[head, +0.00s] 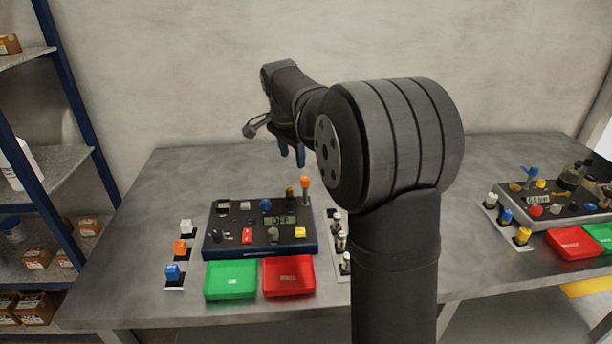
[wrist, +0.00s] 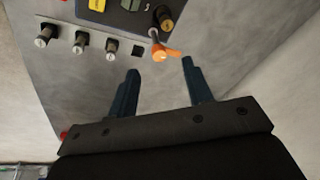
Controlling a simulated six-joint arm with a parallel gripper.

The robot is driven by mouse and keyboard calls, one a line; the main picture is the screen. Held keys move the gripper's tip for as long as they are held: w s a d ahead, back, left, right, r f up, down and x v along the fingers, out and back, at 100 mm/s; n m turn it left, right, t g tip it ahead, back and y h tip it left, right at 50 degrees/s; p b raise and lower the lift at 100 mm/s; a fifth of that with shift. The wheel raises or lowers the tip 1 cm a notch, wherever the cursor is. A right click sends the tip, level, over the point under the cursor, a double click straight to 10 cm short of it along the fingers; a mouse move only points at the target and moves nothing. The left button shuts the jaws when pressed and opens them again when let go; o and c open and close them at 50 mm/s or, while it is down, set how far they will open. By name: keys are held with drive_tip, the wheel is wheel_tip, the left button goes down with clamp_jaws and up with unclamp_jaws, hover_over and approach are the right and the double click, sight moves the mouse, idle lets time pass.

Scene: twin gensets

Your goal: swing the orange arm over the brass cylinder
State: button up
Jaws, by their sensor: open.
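The orange arm (head: 305,183) sits on a thin post at the back right corner of the dark panel (head: 213,243). The brass cylinder (head: 290,194) stands just left of it. In the wrist view the orange arm (wrist: 170,51) points right, off to the side of the brass cylinder (wrist: 164,17) and not over it. My gripper (head: 292,158) hangs above and behind that corner, fingers down. In the wrist view my gripper (wrist: 160,66) is open and empty, its fingertips apart. The right fingertip appears close to the arm's free end; contact cannot be told.
A green tray (head: 231,293) and a red tray (head: 289,291) lie before the panel. Coloured knobs (head: 180,247) stand to its left, grey-white pegs (head: 341,241) to its right. A second panel (head: 560,212) is at far right. Bare table (head: 175,170) lies behind.

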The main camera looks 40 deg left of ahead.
sight(305, 179)
wheel_tip(305, 179, up, 7)
drive_tip(key=s+d+n+t, duration=0.1)
drive_tip(key=s+d+n, duration=0.15)
drive_tip(key=n, duration=0.35)
drive_tip(key=shift+t+y, duration=0.3)
drive_tip(key=shift+y, duration=0.1)
drive_tip(key=x, duration=1.7)
drive_tip(key=shift+w+d+f, duration=0.2)
drive_tip(key=shift+w+f, duration=0.05)
drive_tip(key=shift+w, duration=0.25)
drive_tip(key=c, duration=1)
